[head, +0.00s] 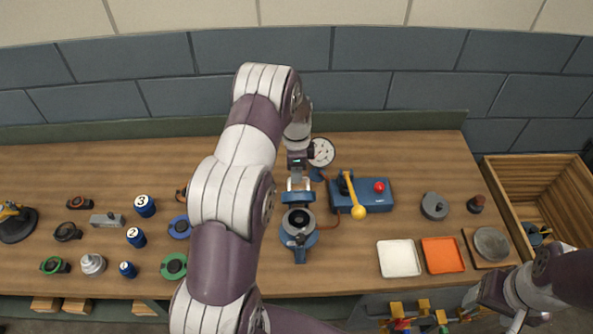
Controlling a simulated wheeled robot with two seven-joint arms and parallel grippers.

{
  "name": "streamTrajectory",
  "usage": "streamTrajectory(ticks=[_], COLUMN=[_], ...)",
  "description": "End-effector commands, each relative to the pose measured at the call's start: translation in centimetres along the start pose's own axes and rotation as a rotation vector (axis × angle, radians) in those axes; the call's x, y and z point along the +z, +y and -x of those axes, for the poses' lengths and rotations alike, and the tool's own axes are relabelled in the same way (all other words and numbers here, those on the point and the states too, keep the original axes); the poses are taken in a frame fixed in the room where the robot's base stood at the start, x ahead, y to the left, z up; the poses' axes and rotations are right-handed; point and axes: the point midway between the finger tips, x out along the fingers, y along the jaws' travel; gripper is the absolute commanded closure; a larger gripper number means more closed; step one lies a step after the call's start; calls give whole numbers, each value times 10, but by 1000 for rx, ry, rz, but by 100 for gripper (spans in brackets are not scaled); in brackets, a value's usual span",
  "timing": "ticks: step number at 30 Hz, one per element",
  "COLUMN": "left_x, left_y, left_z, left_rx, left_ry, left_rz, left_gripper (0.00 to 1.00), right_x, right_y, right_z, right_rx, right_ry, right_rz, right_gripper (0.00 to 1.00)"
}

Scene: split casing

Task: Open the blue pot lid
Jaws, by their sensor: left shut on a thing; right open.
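The blue pot (300,238) stands on the wooden table near the middle, with a short blue handle toward the front edge. Its grey round inside with a dark centre shows from above. The blue lid (297,196) is tilted up at the pot's back side. My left gripper (296,182) points down at the lid's raised edge and is shut on it; the fingertips are small and partly hidden. My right gripper (515,322) is at the bottom right corner, open and empty, away from the pot.
A blue box with a yellow-knobbed lever (358,211) and a round dial (321,152) stand close right of the pot. White (399,258) and orange (442,255) trays lie further right. Several small parts and blue cans (145,206) fill the left. A wooden crate (495,160) is far right.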

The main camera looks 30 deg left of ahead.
Motion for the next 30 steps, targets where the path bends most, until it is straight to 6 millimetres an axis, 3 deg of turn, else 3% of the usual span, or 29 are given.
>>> streamTrajectory(ticks=[1, 18, 30], left_x=[-1, -1, -1], left_y=[-5, -5, 18], left_z=[7, 8, 3], left_rx=[-17, -21, -90], left_ry=[3, 4, 1], left_rz=[-2, -2, -2], left_gripper=[100, 100, 100], right_x=[0, 0, 1], right_y=[0, 0, 0], right_z=[1, 1, -11], right_rx=[0, 0, 0], right_ry=[0, 0, 0], right_rz=[0, 0, 0], right_gripper=[36, 36, 36])
